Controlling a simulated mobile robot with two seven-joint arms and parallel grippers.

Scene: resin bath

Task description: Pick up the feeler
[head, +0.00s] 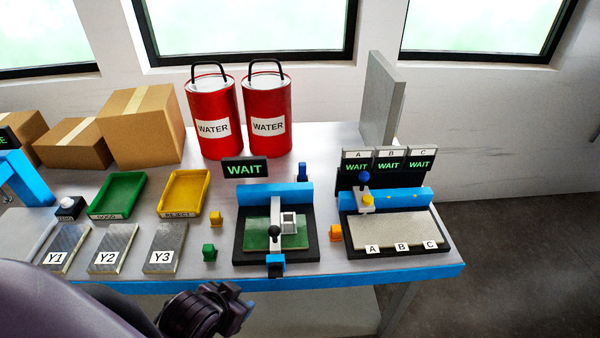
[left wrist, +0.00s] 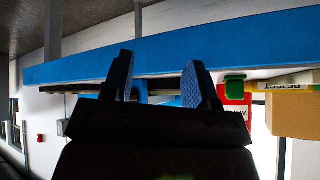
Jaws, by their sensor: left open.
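I cannot tell for certain which thing is the feeler. Small pieces that stand on the table are a green block (head: 209,253), a yellow block (head: 215,219) and an orange block (head: 335,233). A black-framed fixture (head: 240,255) holds a green plate (head: 258,236) under a white clamp with a black knob (head: 275,231). My left gripper (head: 236,304) is in front of the table's front edge, apart from all of these. In the left wrist view my left gripper (left wrist: 158,80) is open, with nothing between its fingers. My right gripper is not in view.
Plates Y1 (head: 64,240), Y2 (head: 113,240) and Y3 (head: 165,240) lie at the left, before a green tray (head: 140,183) and a yellow tray (head: 205,178). Red WATER cans (head: 212,105) and cartons (head: 150,115) stand behind. An A/B/C fixture (head: 395,228) is at right.

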